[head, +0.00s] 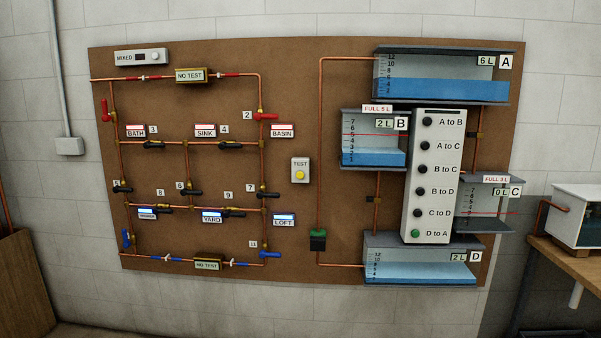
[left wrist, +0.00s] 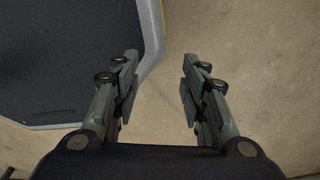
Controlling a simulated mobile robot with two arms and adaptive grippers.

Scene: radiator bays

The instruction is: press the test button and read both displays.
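The test button (head: 300,175) is a yellow round button on a white plate labelled TEST, near the middle of the brown board. The upper display (head: 191,75) sits on the top pipe and reads NO TEST. The lower display (head: 207,265) sits on the bottom pipe and also reads NO TEST. In the left wrist view my left gripper (left wrist: 158,85) is open and empty, with bare floor between its fingers. Neither gripper shows in the head view, and nothing touches the button there. My right gripper is not in view.
The board (head: 300,240) also carries red, black and blue valves, a MIXED switch box (head: 140,57), water tanks such as tank A (head: 440,90), and a transfer button panel (head: 410,225). A wooden bench (head: 565,262) stands at right, a brown box (head: 25,290) at lower left.

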